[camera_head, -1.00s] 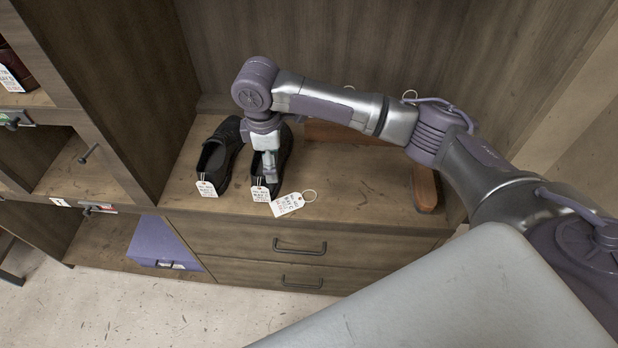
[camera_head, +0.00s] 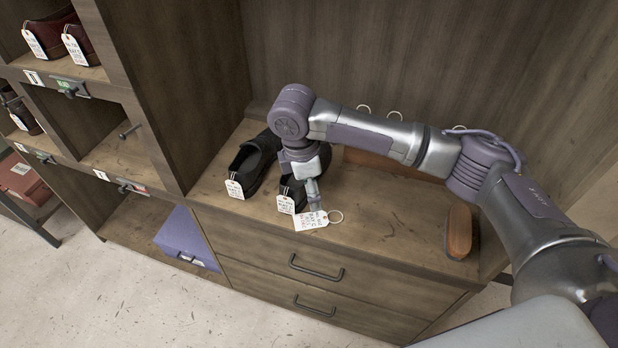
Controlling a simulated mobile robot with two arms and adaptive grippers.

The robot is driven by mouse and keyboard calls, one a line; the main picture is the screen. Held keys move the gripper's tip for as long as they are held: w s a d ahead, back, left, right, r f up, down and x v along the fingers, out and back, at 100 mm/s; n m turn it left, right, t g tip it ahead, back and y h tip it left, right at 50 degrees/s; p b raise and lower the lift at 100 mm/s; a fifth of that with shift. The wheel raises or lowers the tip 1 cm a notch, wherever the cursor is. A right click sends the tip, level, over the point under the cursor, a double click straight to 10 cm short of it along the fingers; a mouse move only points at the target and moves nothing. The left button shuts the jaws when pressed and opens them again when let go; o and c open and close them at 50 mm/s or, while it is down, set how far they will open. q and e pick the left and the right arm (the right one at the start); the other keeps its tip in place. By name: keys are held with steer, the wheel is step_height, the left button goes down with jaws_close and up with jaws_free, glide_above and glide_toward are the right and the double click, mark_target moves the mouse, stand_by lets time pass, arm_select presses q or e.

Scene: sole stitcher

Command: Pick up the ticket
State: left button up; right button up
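A white paper ticket (camera_head: 311,221) with printed text and a metal ring lies on the wooden counter, just in front of the black shoes and right of the shoe tags. My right gripper (camera_head: 314,198) points down directly behind the ticket, its fingertips at or very near the ticket's back edge. The fingers look close together from this angle, and I cannot tell whether they are open, shut or touching the ticket. My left gripper is out of view.
A pair of black shoes, the left one (camera_head: 254,165) clearer, stands left of my gripper with white tags hanging in front. A brown wooden piece (camera_head: 459,232) lies at the right. Drawers (camera_head: 305,262) are below; cubbies are at the left.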

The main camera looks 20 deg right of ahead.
mark_target(318, 219)
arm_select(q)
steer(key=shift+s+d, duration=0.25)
arm_select(e)
steer(key=f, duration=0.3)
steer(key=d+f, duration=0.1)
steer(key=f, duration=0.6)
steer(key=shift+d+f, duration=0.15)
steer(key=shift+d, duration=0.1)
steer(key=shift+s, duration=0.1)
steer(key=shift+c, duration=0.2)
